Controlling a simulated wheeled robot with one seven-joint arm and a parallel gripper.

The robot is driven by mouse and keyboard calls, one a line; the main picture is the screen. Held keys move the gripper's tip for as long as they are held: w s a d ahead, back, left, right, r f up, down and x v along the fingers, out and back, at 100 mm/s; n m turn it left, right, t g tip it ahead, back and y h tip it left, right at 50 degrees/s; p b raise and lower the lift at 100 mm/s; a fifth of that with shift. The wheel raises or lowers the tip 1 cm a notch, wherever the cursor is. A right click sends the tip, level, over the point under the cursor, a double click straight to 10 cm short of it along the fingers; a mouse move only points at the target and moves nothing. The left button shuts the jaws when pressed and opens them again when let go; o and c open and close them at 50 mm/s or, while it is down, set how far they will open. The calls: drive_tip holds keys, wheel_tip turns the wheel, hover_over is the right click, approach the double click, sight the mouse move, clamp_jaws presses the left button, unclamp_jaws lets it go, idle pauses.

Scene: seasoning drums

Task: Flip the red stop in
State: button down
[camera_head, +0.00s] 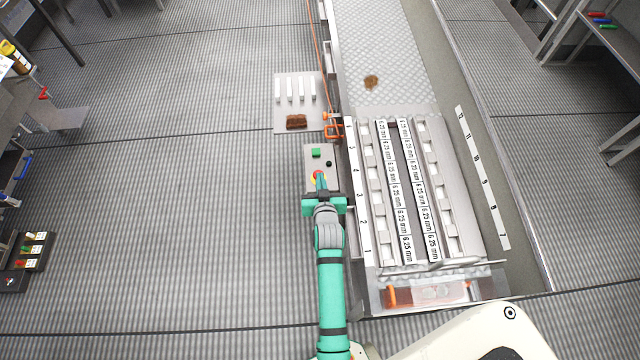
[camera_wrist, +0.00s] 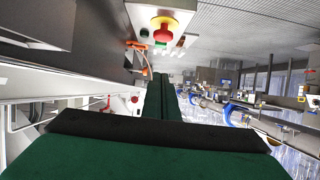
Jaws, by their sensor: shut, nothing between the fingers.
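A red mushroom-shaped stop button (camera_head: 317,174) on a yellow ring sits on a grey control panel (camera_head: 312,161) beside the machine. It also shows in the wrist view (camera_wrist: 163,35), near the top. My gripper (camera_head: 321,181) is at the panel's near side, and its fingers partly overlap the button in the head view. The fingers (camera_wrist: 160,76) are shut and empty. In the wrist view they appear below the button with a gap in the picture; I cannot tell if they touch. An orange-red bracket (camera_head: 333,130) is at the machine's edge, beyond the panel; it also shows in the wrist view (camera_wrist: 138,46).
The panel also has a green button (camera_head: 316,153) and a black knob (camera_head: 329,164). A pale plate (camera_head: 284,118) with white strips and a brown block lies beyond. The numbered slotted machine bed (camera_head: 376,245) is right of my arm. The floor at left is open.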

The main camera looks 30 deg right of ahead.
drive_tip(key=shift+v, duration=1.3)
drive_tip(key=shift+s, duration=0.1)
drive_tip(key=s+a+n+t+y, duration=0.1)
drive_tip(key=s+a+n+y, duration=0.15)
drive_tip(key=s+a, duration=1.25)
drive_tip(key=s+a+r+n+t+y, duration=0.1)
drive_tip(key=s+a+r, duration=0.3)
drive_tip(key=s+r, duration=0.3)
drive_tip(key=s+a+r+n+t+y, duration=0.1)
drive_tip(key=s+a+r, duration=0.3)
drive_tip(key=s+r, duration=0.3)
drive_tip(key=v, duration=0.4)
drive_tip(key=shift+s+f, duration=0.15)
drive_tip(key=shift+s, duration=0.2)
